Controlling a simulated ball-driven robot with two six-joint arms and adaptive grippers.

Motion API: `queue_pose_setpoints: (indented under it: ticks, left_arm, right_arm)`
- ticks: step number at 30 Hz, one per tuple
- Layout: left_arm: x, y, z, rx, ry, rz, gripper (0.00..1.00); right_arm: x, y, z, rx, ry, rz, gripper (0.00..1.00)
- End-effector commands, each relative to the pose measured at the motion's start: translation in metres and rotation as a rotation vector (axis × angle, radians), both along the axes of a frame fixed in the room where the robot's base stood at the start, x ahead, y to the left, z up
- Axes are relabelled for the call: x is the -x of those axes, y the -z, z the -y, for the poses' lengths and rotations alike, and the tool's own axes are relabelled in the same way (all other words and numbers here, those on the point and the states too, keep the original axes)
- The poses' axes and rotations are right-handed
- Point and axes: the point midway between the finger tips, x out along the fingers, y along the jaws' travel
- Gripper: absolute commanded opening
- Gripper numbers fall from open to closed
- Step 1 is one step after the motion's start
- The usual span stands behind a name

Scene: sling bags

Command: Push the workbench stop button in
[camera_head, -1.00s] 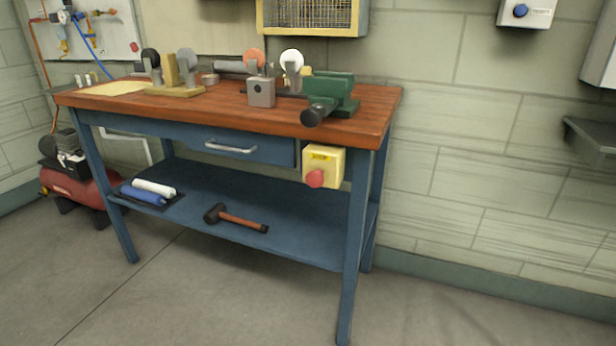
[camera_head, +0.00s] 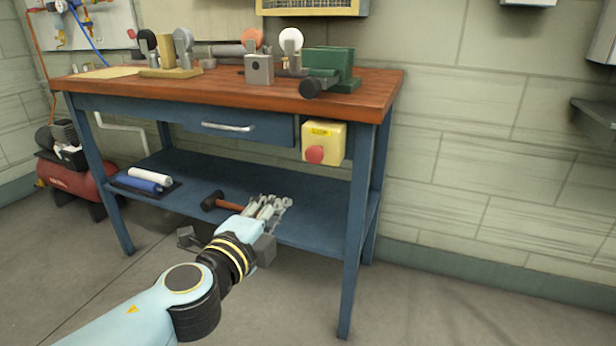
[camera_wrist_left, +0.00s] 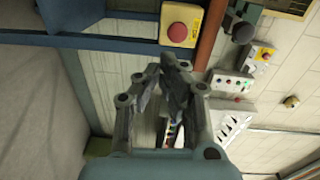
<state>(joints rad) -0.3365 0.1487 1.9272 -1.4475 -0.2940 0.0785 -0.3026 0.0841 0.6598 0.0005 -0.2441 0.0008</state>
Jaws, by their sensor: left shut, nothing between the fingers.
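The stop button is a red mushroom button (camera_head: 314,155) on the front of a yellow box (camera_head: 333,139). The box hangs below the wooden top of the workbench (camera_head: 390,82), right of the drawer. In the left wrist view the red button (camera_wrist_left: 178,32) shows on its yellow box (camera_wrist_left: 184,12) at the top. My left gripper (camera_head: 278,205) is lower and to the left of the button in the head view, apart from it, in front of the lower shelf. In the left wrist view its fingers (camera_wrist_left: 170,70) are closed together with nothing between them. My right gripper is out of view.
The bench's blue leg (camera_head: 355,230) stands right of the gripper. The drawer handle (camera_head: 227,127) sticks out to the left. A mallet (camera_head: 222,201) lies on the lower shelf behind the gripper. A green vise (camera_head: 328,65) stands on the top.

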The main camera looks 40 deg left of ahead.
Motion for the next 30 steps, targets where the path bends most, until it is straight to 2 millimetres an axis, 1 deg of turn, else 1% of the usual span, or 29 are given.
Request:
queue_pose_setpoints:
  ticks: [1,3,4,13,17,20,26,30]
  left_arm:
    - [-0.001,-0.014,0.002,-0.03,0.005,0.029,0.0]
    - [-0.002,-0.026,0.003,-0.055,0.008,0.052,0.0]
    - [-0.002,-0.029,0.003,-0.06,0.009,0.056,0.0]
    - [-0.003,-0.03,0.003,-0.061,0.009,0.058,0.0]
    - [-0.011,-0.031,0.001,-0.061,0.009,0.058,0.0]
    - [-0.025,-0.033,-0.002,-0.062,0.008,0.06,0.0]
    - [-0.066,-0.033,-0.012,-0.061,0.008,0.06,0.0]
    - [-0.095,-0.032,-0.019,-0.062,0.008,0.059,0.0]
  right_arm:
    - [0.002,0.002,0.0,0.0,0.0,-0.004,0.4]
    - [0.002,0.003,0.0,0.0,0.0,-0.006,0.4]
    - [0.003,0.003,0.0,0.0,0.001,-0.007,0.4]
    - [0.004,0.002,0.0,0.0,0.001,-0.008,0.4]
    - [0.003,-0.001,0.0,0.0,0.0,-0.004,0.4]
    - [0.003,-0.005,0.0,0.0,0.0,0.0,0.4]
    - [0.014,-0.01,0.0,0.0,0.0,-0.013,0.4]
    - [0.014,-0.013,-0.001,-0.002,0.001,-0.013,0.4]
